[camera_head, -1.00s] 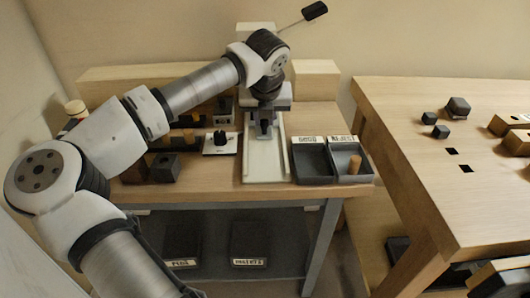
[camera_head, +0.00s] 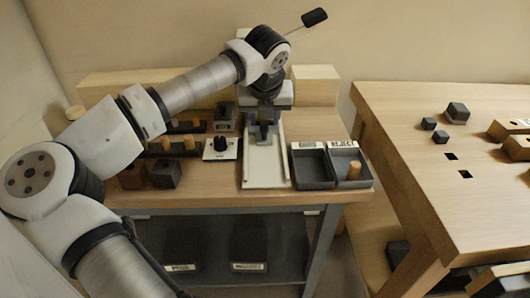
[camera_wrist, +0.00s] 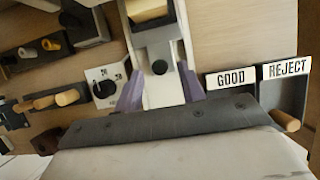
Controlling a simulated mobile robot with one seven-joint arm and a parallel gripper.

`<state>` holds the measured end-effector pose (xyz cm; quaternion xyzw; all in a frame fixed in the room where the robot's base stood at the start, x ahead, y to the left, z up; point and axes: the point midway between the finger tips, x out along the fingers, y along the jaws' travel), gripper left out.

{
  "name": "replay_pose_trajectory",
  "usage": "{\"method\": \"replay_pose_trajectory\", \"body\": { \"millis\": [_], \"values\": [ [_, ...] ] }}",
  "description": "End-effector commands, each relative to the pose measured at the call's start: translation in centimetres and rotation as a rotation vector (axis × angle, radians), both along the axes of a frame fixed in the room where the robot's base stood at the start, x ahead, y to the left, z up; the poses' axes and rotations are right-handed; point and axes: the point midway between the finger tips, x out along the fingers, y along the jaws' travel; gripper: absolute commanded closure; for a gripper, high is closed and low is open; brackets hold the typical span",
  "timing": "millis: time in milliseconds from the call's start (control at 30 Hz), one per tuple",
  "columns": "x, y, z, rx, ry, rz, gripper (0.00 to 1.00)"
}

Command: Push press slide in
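The press slide (camera_head: 264,137) is a grey block with a dark knob, sitting in a pale straight channel (camera_head: 265,175) on the bench. In the wrist view the slide (camera_wrist: 155,45) and its round black knob (camera_wrist: 158,67) show near the top middle. My gripper (camera_head: 264,117) hangs above the channel at the slide. Its two purple fingers (camera_wrist: 161,92) are spread apart, one on each side of the channel, with a visible gap to the knob. It is open and holds nothing. The head view partly hides the slide's rear behind my gripper.
A dial switch plate (camera_head: 220,148) and peg blocks (camera_head: 165,172) lie to the left. A second wooden table (camera_head: 430,180) stands at right.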

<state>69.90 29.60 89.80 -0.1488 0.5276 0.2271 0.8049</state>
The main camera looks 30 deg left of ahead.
Motion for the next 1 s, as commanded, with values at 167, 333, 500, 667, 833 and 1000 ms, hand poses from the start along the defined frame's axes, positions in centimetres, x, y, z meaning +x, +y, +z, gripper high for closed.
{"method": "replay_pose_trajectory", "body": {
  "millis": [167,333,500,667,833,1000],
  "values": [
    [-0.5,-0.3,1.5,0.001,-0.001,0.0,0.6],
    [-1.0,-0.6,2.8,0.001,-0.001,0.0,0.6],
    [-1.4,-0.9,4.0,0.001,0.0,0.0,0.6],
    [-1.7,-1.0,4.5,0.0,0.0,0.0,0.6],
    [-1.6,-1.0,4.4,0.0,0.0,0.0,0.6],
    [-1.6,-1.0,4.4,0.0,0.0,0.0,0.6]
  ]
}}
